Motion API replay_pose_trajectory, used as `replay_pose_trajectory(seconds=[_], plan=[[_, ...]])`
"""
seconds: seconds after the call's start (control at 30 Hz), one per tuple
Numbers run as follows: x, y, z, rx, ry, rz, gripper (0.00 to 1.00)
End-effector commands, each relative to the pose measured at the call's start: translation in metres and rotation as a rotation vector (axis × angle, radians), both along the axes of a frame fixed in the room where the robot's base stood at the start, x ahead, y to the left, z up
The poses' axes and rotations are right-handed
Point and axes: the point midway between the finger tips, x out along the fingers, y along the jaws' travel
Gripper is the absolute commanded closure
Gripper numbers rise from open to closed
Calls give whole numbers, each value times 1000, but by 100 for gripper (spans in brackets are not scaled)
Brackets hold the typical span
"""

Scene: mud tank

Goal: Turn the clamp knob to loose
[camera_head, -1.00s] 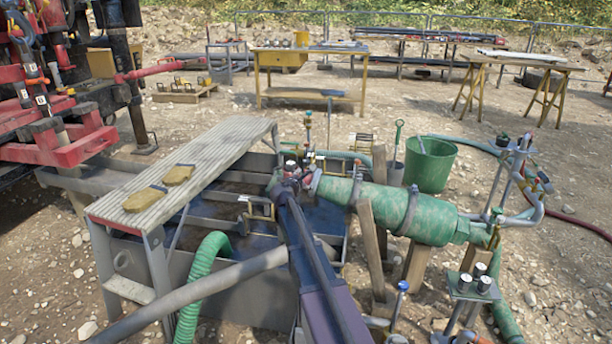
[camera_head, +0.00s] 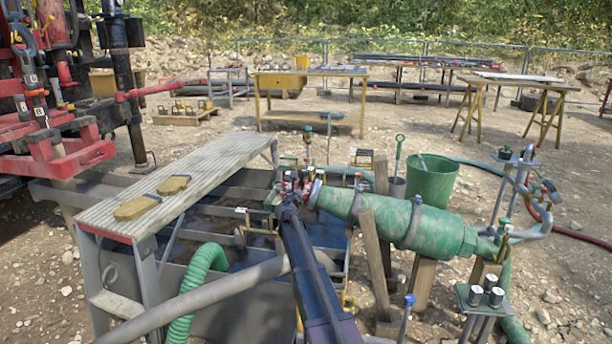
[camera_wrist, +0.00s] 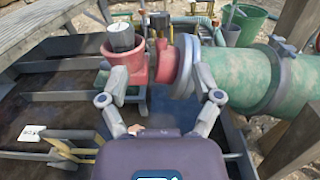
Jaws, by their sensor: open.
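My gripper (camera_wrist: 160,72) is open, with its two fingers spread on either side of a red fitting (camera_wrist: 138,66) in the wrist view. The fitting has a white-faced round gauge or cap (camera_wrist: 121,37) on top and a pale metal ring (camera_wrist: 186,66) on its right. The ring joins a green cylinder (camera_wrist: 238,75). I cannot tell for sure which part is the clamp knob, or whether a finger touches anything. In the head view my gripper (camera_head: 287,196) is small at the left end of the green cylinder (camera_head: 435,227).
The dark mud tank (camera_wrist: 60,112) lies below and left, with grey crossbars. A ribbed walkway (camera_head: 205,172) holding gloves (camera_head: 138,208) stands left. Wooden posts (camera_head: 374,262) stand beside the cylinder. A green bucket (camera_head: 432,180) stands behind it. A green hose (camera_head: 203,262) curves near the tank.

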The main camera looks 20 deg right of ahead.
Motion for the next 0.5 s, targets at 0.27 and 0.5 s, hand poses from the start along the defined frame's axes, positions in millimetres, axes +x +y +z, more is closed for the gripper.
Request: replay_pose_trajectory(seconds=[0.27, 0.5], plan=[[6, -3, 0, 2, -1, -1, 18], [26, -16, 0, 3, -1, -1, 18]])
